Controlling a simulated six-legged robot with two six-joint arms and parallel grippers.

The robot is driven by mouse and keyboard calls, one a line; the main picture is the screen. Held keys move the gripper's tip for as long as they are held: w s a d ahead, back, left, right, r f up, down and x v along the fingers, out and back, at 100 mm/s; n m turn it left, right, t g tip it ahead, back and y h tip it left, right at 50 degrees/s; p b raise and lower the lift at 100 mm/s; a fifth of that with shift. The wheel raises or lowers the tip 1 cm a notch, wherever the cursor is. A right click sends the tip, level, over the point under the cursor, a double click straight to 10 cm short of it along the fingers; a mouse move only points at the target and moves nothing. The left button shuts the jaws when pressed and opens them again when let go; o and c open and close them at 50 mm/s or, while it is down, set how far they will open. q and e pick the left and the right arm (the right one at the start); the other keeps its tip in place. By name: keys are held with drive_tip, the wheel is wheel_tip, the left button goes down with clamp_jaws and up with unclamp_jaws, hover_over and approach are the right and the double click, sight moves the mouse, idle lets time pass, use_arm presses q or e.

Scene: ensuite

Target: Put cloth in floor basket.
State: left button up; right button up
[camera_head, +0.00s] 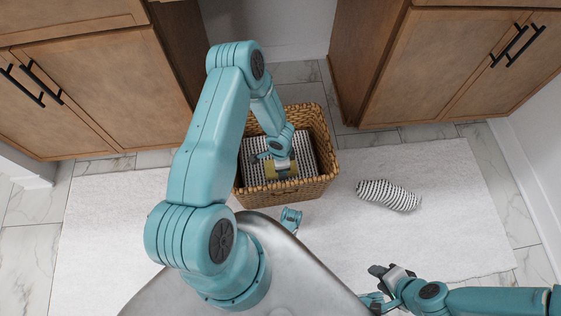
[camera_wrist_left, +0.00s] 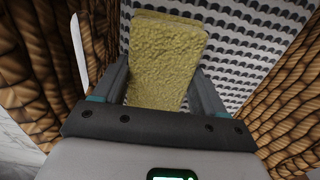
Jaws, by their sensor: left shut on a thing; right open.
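My left gripper (camera_head: 277,157) reaches down into the wicker basket (camera_head: 318,125) on the floor. It is shut on a yellow, rough-textured block that looks like a folded cloth or sponge (camera_wrist_left: 165,60); it also shows in the head view (camera_head: 283,169). The yellow thing is between the fingers, over a black-and-white patterned surface (camera_wrist_left: 235,45) inside the basket. I cannot tell whether it touches that surface. A rolled black-and-white striped cloth (camera_head: 388,195) lies on the mat right of the basket. My right gripper (camera_head: 384,275) is open and empty at the lower right, apart from the roll.
A white mat (camera_head: 440,185) covers the marble-tiled floor. Wooden cabinets stand at the left (camera_head: 100,85) and right (camera_head: 450,65), with a gap behind the basket. A thin white strip (camera_wrist_left: 79,50) shows beside the basket wall in the wrist view. The mat's right part is mostly clear.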

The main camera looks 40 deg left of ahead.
use_arm(q)
drive_tip(key=o, duration=1)
drive_tip(key=shift+o, duration=0.2)
drive_tip(key=shift+r+p, duration=0.4)
drive_tip(key=shift+p, duration=0.15)
wheel_tip(320, 180, up, 12)
drive_tip(key=f+p, duration=0.1)
drive_tip(key=p, duration=0.3)
drive_tip(key=s+d+r+n+h, duration=0.2)
drive_tip(key=s+d+n, duration=0.2)
drive_tip(key=d, duration=0.6)
drive_tip(key=s+d+r+n+h, duration=0.2)
drive_tip(key=s+d+n, duration=0.3)
drive_tip(key=d, duration=0.5)
drive_tip(key=shift+r, duration=0.6)
drive_tip(key=shift+s+d, duration=0.1)
